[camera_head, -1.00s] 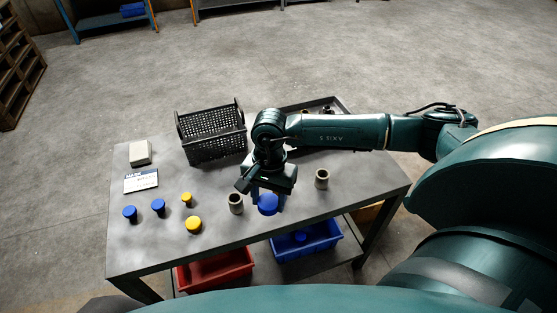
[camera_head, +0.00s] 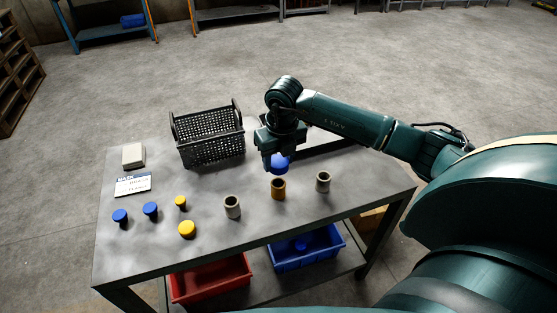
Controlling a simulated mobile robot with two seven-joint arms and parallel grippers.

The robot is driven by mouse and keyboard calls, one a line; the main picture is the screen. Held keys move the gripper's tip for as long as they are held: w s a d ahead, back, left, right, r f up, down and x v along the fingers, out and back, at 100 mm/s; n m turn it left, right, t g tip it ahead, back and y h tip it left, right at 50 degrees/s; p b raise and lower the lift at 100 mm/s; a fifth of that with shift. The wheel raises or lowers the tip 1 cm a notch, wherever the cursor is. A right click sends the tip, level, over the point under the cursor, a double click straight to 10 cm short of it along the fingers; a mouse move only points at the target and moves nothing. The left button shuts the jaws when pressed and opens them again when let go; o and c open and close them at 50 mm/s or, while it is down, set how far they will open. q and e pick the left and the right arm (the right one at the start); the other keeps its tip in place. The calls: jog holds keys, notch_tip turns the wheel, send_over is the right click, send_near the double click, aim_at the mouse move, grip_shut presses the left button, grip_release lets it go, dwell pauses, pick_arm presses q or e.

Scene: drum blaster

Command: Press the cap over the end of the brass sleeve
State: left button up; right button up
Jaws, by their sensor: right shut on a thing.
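The brass sleeve (camera_head: 278,190) stands upright on the table between two grey sleeves, its open end facing up. My right gripper (camera_head: 276,164) is shut on a blue cap (camera_head: 280,165) and holds it just beyond or above the sleeve in the picture. The cap and the sleeve are apart, with a small gap showing between them. The gripper's fingers hide part of the cap. My left gripper is not in view.
Grey sleeves (camera_head: 232,207) and (camera_head: 323,182) flank the brass one. Blue caps (camera_head: 150,209) and yellow caps (camera_head: 187,229) stand at the left. A black basket (camera_head: 209,137) is behind them. Red (camera_head: 210,281) and blue bins (camera_head: 306,248) sit below the table.

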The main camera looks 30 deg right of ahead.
aim_at(279, 174)
jog(key=shift+f+b, duration=1.6)
jog(key=shift+f, duration=0.9)
jog(key=shift+f+b, duration=0.2)
jog(key=shift+b, duration=0.15)
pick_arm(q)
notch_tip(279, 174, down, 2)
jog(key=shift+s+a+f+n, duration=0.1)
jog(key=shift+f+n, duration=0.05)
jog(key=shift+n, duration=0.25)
pick_arm(e)
jog(key=shift+f, duration=0.1)
jog(key=shift+w, duration=0.1)
pick_arm(q)
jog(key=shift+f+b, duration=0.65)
jog(key=shift+b, duration=0.1)
pick_arm(e)
jog(key=shift+f, duration=0.9)
jog(key=o, duration=1.5)
